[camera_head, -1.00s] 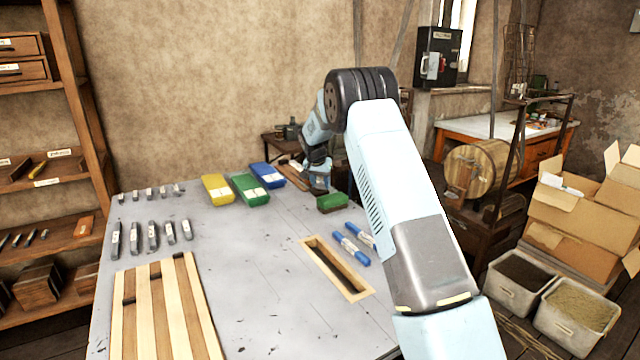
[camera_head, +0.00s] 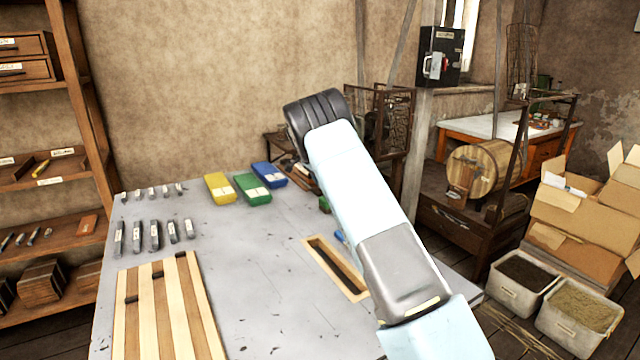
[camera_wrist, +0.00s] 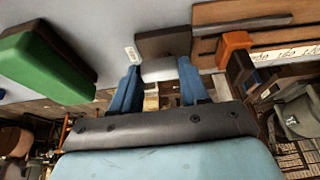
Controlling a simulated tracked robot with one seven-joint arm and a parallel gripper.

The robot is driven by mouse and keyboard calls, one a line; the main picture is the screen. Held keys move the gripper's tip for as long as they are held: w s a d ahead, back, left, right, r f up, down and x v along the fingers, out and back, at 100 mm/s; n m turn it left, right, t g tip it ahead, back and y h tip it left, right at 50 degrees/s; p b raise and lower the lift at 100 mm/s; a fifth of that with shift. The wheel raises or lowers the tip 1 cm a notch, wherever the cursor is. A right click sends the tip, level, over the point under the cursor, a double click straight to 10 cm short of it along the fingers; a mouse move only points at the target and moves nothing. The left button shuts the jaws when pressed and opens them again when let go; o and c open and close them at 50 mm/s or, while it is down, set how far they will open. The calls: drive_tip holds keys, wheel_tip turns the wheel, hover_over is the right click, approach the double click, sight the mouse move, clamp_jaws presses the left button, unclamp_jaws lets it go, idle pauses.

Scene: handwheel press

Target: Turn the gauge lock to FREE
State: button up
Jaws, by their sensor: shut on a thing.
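In the wrist view my gripper (camera_wrist: 160,67) has its two blue fingers on either side of a small light grey piece (camera_wrist: 161,73), which I take to be the gauge lock's handle. The fingers are shut on it. A dark grey block (camera_wrist: 163,43) sits right beyond the fingertips. To the right are an orange block (camera_wrist: 235,43) and a pale scale with printed numbers (camera_wrist: 290,52). I cannot read a FREE mark or tell how the lock is turned. In the head view my arm hides the gripper and the lock.
A green box (camera_wrist: 40,68) is close on the left in the wrist view. In the head view, yellow (camera_head: 219,188), green (camera_head: 252,189) and blue (camera_head: 268,175) boxes stand on the grey table (camera_head: 250,290). A wooden-framed slot (camera_head: 312,248) lies beside my arm.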

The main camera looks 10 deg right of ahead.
idle(0.5)
drive_tip(key=o, duration=1.1)
drive_tip(key=shift+c, duration=0.2)
drive_tip(key=v, duration=1.3)
drive_tip(key=shift+a+r, duration=0.25)
